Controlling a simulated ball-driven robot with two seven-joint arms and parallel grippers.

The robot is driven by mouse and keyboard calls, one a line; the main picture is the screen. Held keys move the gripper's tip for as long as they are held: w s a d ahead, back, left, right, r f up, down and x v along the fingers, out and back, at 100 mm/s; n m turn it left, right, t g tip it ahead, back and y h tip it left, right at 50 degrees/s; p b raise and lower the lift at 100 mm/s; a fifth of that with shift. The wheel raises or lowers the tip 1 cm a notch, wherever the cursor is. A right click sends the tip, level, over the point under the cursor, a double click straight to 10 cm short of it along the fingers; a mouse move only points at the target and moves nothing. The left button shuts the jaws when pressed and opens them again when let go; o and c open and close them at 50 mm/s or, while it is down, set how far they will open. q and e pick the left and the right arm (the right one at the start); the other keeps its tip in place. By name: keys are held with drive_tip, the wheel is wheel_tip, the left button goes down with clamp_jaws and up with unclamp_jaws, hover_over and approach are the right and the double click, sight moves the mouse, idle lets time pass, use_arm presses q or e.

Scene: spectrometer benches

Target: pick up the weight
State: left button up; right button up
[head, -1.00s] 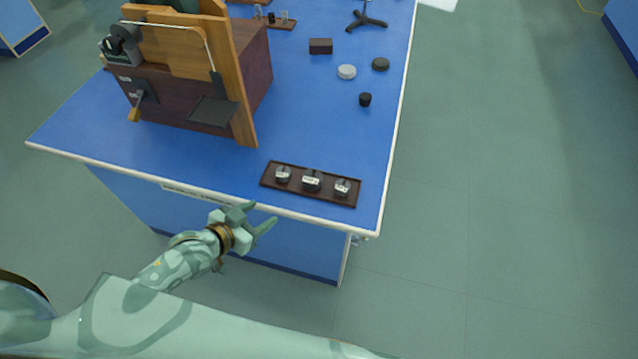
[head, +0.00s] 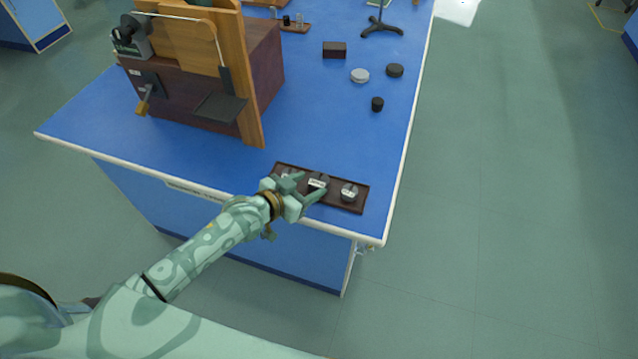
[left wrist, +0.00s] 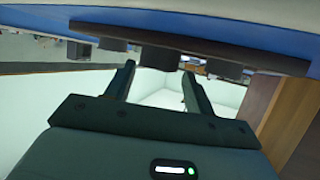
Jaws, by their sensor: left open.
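Three small metal weights stand in a row on a dark brown tray (head: 358,207) near the bench's front edge. They are the left weight (head: 288,172), the middle weight (head: 319,180) and the right weight (head: 349,192). My left gripper (head: 312,185) is open and empty, its fingers pointing at the middle weight and partly covering the left one. In the left wrist view the scene appears upside down. There the middle weight (left wrist: 157,56) shows between the open fingertips, and I cannot tell whether they touch it. My right gripper is not in view.
A wooden apparatus (head: 252,95) with a crank stands left on the blue bench (head: 330,130). Behind the tray are a black cylinder (head: 377,104), a pale disc (head: 360,75), a dark disc (head: 395,70) and a dark box (head: 334,50). The bench between is clear.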

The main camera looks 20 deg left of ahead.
sight(317, 181)
use_arm(q)
drive_tip(key=b+x, duration=0.1)
drive_tip(key=x, duration=0.3)
drive_tip(key=shift+w+d+f, duration=0.15)
drive_tip(key=shift+w+d, duration=0.1)
drive_tip(key=c, duration=1)
